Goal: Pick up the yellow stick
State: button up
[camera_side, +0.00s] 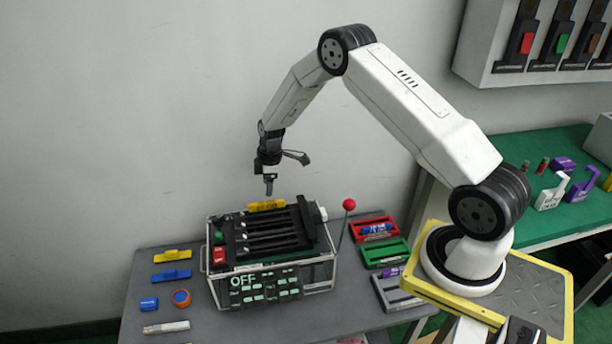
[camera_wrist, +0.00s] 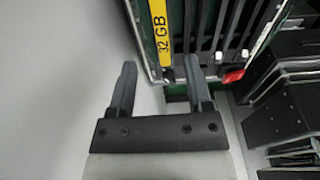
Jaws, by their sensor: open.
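A yellow stick (camera_side: 266,205) with dark lettering lies along the back edge of the slotted machine's top. In the wrist view the yellow stick (camera_wrist: 158,32) reads "32 GB" and runs up out of the frame at the top. My gripper (camera_side: 269,190) points down above the stick in the side view, with a small gap. In the wrist view my gripper (camera_wrist: 160,64) is open, nothing between its fingers, and the stick's near end lies ahead of the gap between them.
The machine (camera_side: 281,270) has black slots, an "OFF" display and a red-knobbed lever (camera_side: 348,205) on its right. Another yellow piece (camera_side: 172,256) and blue pieces (camera_side: 171,275) lie on the table to the left. Red and green trays (camera_side: 387,255) stand to the right.

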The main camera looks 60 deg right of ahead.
aim_at(267, 202)
jog(key=shift+w+a+f, duration=0.1)
jog(key=shift+a+f, duration=0.05)
jog(key=shift+f, duration=1.1)
jog(key=shift+f, duration=0.1)
jog(key=shift+w+a+f, duration=0.1)
jog(key=shift+a+f, duration=0.05)
jog(key=shift+f, duration=1.1)
jog(key=shift+w+a+f, duration=0.1)
jog(key=shift+a+f, duration=0.05)
jog(key=shift+f, duration=1.05)
grip_shut()
